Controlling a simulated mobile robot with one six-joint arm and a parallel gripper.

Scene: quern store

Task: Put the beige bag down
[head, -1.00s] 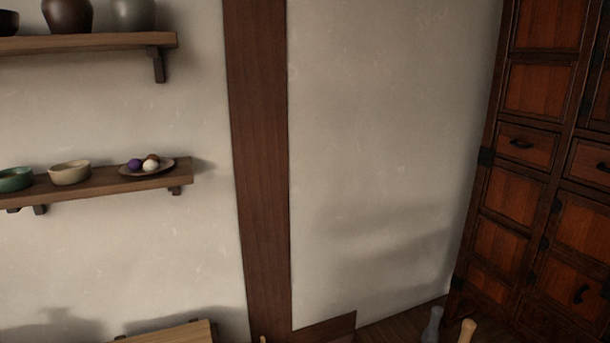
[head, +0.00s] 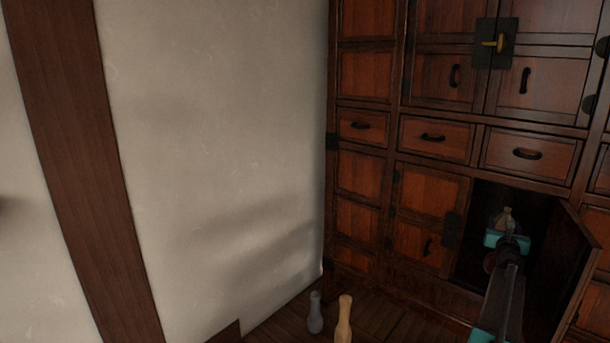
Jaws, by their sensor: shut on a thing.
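The beige bag (head: 507,217) shows as a small tied top just beyond my gripper (head: 507,240). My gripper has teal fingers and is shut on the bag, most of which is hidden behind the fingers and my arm. Both are in front of or inside the dark open compartment (head: 470,235) low in the wooden cabinet; I cannot tell how deep. Whether the bag touches the compartment floor is hidden.
The compartment door (head: 572,270) stands open on the right, close beside my arm. A reddish-brown round thing (head: 489,262) shows dimly in the compartment. A grey bottle-shaped thing (head: 315,313) and a tan one (head: 344,318) stand on the floor at left.

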